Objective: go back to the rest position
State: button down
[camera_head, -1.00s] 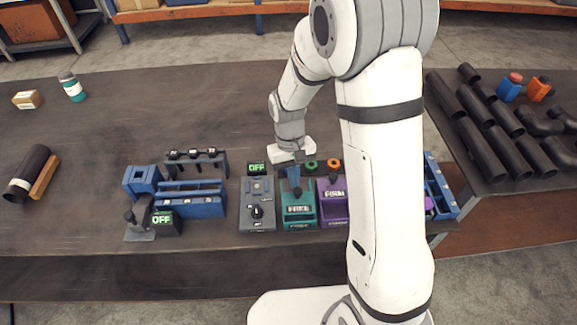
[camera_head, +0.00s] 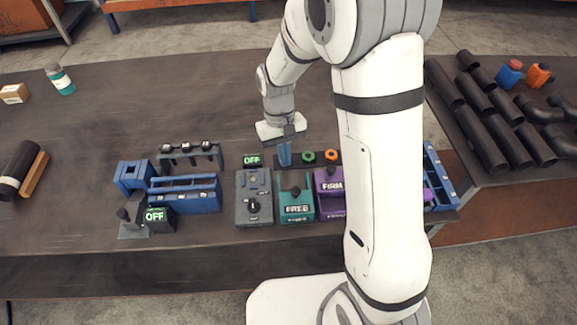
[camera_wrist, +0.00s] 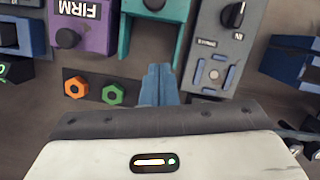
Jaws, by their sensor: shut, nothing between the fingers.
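My gripper (camera_head: 284,155) is shut and empty, its blue fingers together. In the head view it hangs above the back edge of the teal box, left of a green nut. My white arm rises at the right and hides part of the bench.
The workbench (camera_head: 150,95) holds a blue fixture (camera_head: 185,197), the grey switch box (camera_head: 254,200), the teal box (camera_head: 297,205) and a purple box (camera_head: 329,198). A dark pipe (camera_head: 18,172) lies left. Black pipes (camera_head: 482,125) lie right. The bench's back middle is clear.

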jog(key=v, duration=0.7)
jog(key=shift+s+r+b, duration=0.3)
jog(key=shift+r+b, duration=0.05)
jog(key=shift+r, duration=0.1)
jog(key=s+d+r+m+t, duration=0.1)
jog(key=s+d+r+t, duration=0.2)
jog(key=s+d, duration=0.3)
jog(key=s+d+r+m+t, duration=0.2)
jog(key=s+d+r, duration=0.3)
jog(key=s, duration=0.6)
jog(key=shift+d+r+t+y, duration=0.15)
jog(key=shift+d+t+y, duration=0.25)
jog(key=shift+t, duration=0.2)
